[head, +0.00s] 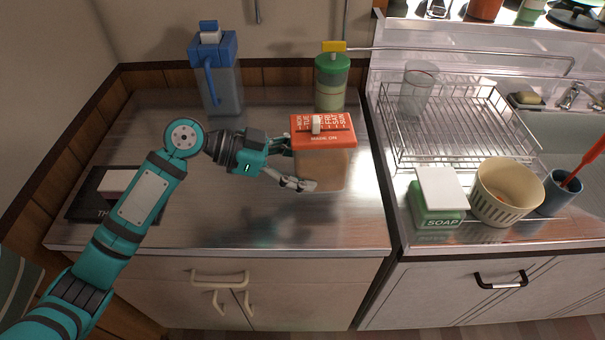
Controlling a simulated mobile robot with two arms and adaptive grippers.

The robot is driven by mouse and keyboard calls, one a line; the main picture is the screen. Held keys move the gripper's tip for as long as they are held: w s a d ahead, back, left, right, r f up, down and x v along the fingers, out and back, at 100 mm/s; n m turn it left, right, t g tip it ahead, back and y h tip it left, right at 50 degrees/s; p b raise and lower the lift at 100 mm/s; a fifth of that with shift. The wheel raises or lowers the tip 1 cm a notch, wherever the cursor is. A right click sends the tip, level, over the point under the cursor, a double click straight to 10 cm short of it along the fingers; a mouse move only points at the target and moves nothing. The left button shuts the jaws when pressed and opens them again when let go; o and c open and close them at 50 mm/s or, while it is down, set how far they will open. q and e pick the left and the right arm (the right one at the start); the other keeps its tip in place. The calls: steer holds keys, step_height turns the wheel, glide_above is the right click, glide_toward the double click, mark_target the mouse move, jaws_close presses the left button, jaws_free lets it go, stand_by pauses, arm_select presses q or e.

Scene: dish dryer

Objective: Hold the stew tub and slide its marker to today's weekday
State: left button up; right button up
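The stew tub (325,170) stands on the steel counter, with a translucent brownish body. Its red lid (340,142) reads MADE ON and carries a row of weekday names. The white marker (316,124) sits mid-row, between TUE and FRI, covering the names there. My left gripper (298,168) is at the tub's left side, fingers spread apart. One finger passes in front of the tub's lower left; the other's tip is hidden near its left edge. I cannot tell if they press on it. A dark block (88,206) at left shows letters starting TH, the rest hidden by my arm. My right gripper is not in view.
A blue-lidded pitcher (222,88) and a green-lidded jar (331,82) stand behind the tub. A wire dish rack (450,125), soap box (438,196), cream basket (507,190) and blue cup (558,193) are at right. Counter in front of the tub is clear.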

arm_select(q)
steer(key=shift+w+r, duration=0.1)
steer(key=shift+w, duration=0.05)
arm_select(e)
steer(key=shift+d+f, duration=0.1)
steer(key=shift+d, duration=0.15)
arm_select(q)
steer(key=shift+f+b, duration=0.95)
steer(key=shift+f, duration=0.2)
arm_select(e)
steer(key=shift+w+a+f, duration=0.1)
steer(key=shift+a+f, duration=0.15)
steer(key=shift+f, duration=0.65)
arm_select(q)
steer(key=shift+f+b, duration=0.4)
steer(key=shift+f, duration=0.1)
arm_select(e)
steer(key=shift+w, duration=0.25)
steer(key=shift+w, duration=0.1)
